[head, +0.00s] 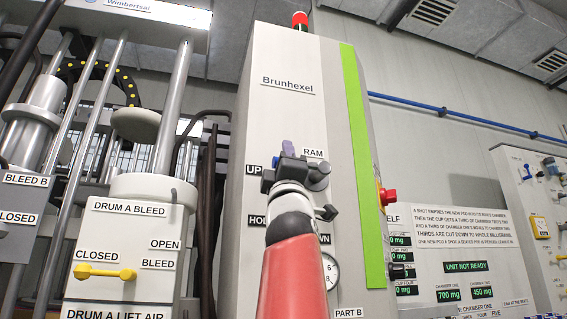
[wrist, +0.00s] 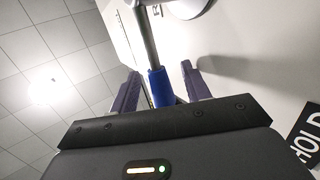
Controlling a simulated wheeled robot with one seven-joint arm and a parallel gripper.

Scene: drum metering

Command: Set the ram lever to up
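The ram lever shows in the wrist view as a grey metal rod with a blue grip (wrist: 160,87). My gripper (wrist: 160,88) has its two purple-padded fingers either side of that grip, with a visible gap on both sides, so it is open around the grip. In the head view my gripper (head: 290,150) is in front of the grey cabinet, below and left of the RAM label (head: 314,153). The UP label (head: 254,169) is just left of it. My arm partly covers the HOLD and DOWN labels and hides most of the lever, so its setting cannot be told.
The Brunhexel cabinet (head: 290,60) has a red button (head: 388,196) on its right side and a gauge (head: 330,272) low on its front. A drum unit with a yellow lever (head: 104,272) stands at the left. A panel with green displays (head: 466,267) is at the right.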

